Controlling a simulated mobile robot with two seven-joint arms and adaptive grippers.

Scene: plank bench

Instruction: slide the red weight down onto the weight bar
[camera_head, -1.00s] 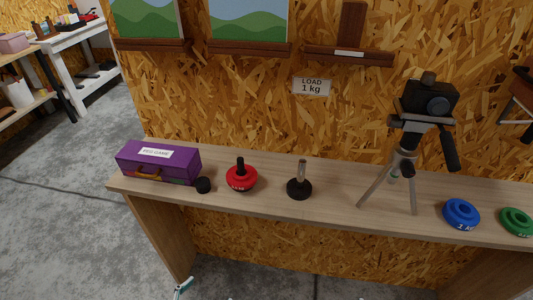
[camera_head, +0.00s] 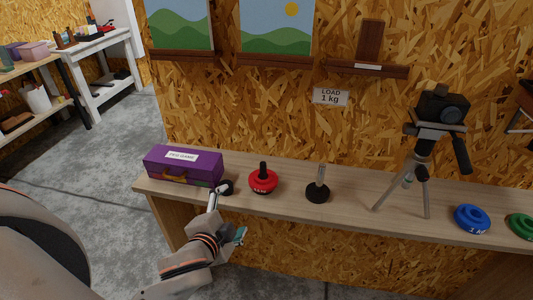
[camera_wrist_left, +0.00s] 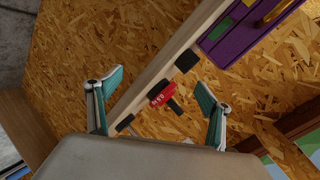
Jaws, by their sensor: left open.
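The red weight (camera_head: 263,184), a disc with a black upright knob, sits on the bench left of the weight bar. The weight bar (camera_head: 318,188) is a metal post on a black round base and holds no weight. My left gripper (camera_head: 228,213) is open and empty at the bench's front edge, left of the red weight and apart from it. In the left wrist view the red weight (camera_wrist_left: 162,94) shows beyond and between the open teal fingertips (camera_wrist_left: 158,90). My right gripper is not in view.
A purple box (camera_head: 184,166) and a small black object (camera_head: 227,187) stand left of the red weight. A tripod with a camera (camera_head: 440,108) stands to the right, then a blue weight (camera_head: 472,218) and a green weight (camera_head: 522,226). A "LOAD 1 kg" sign (camera_head: 331,96) hangs above.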

